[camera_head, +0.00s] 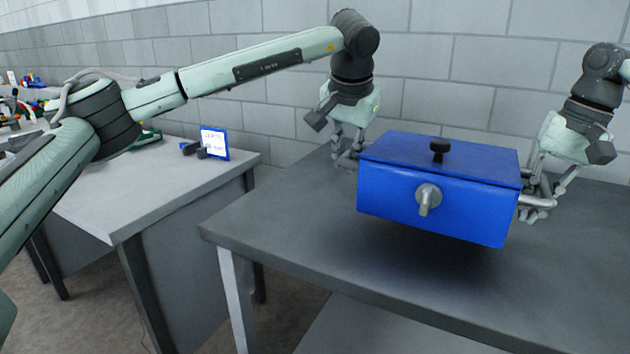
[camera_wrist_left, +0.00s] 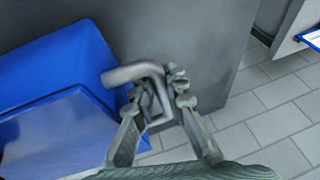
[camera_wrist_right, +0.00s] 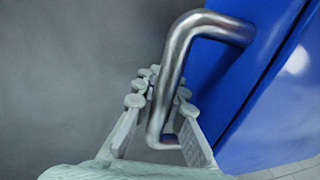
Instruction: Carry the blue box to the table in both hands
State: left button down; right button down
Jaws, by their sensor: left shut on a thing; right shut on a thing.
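The blue box (camera_head: 438,190) has a closed lid with a black knob and a silver latch on its front. It hangs level above the grey table (camera_head: 300,240), with a dark shadow on the tabletop below it. My left gripper (camera_head: 350,158) is shut on the metal handle at the box's left end; the bent handle (camera_wrist_left: 140,75) shows between the fingers in the left wrist view. My right gripper (camera_head: 535,205) is shut on the handle at the right end; that metal handle (camera_wrist_right: 175,75) shows between the fingers in the right wrist view.
A second grey table (camera_head: 150,180) stands at the left, with a gap between the tables. On it are a small blue-framed sign (camera_head: 214,143) and several colourful items at the far left. A grey block wall runs behind. The tabletop around the box is clear.

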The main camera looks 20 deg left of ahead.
aim_at(126, 182)
jog(key=j, duration=1.75)
jog(key=i+j, duration=0.1)
jog(key=j, duration=1.7)
